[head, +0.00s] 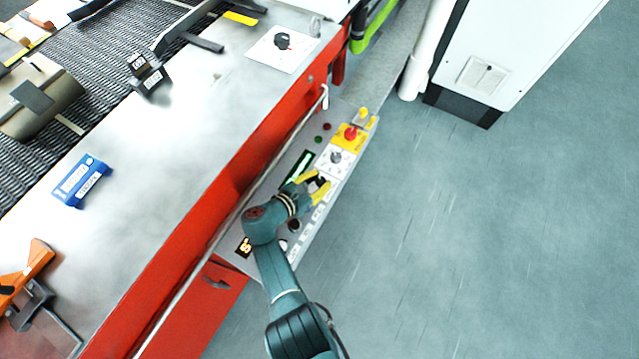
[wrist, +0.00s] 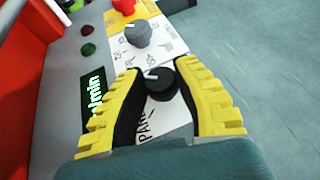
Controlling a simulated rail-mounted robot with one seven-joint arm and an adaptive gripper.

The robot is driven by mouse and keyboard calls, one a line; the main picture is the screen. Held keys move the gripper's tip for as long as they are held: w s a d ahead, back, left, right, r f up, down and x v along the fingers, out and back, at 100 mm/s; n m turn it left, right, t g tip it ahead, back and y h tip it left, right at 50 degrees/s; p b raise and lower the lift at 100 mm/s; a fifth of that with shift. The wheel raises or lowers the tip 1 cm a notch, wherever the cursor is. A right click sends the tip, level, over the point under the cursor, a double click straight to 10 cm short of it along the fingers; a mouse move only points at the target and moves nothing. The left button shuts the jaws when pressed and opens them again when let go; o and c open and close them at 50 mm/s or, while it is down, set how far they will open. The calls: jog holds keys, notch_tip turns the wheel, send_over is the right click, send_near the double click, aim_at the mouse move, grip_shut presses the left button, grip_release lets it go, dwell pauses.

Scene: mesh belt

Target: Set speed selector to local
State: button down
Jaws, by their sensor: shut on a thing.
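The control panel (head: 325,142) hangs along the red side of the machine. My gripper (head: 318,184) reaches down over its middle. In the wrist view, my gripper's (wrist: 158,72) yellow fingers with black pads are shut on a black knob (wrist: 160,84). The knob has a pale pointer line on top, pointing toward the upper left. I cannot read a "local" mark.
A red button (head: 351,132) on a yellow plate sits past the grey knob. A green-lit display (wrist: 95,95) reading "m/min" lies left of the fingers. Red and green lamps (wrist: 88,48) are near it. A rail (head: 282,150) runs along the red machine side. Open floor lies right.

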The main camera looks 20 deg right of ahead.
jog(key=shift+r, duration=0.1)
dwell(0.3)
jog(key=c, duration=0.7)
grip_release()
jog(key=shift+d, duration=0.1)
jog(key=shift+c, duration=0.2)
jog(key=v, duration=1.2)
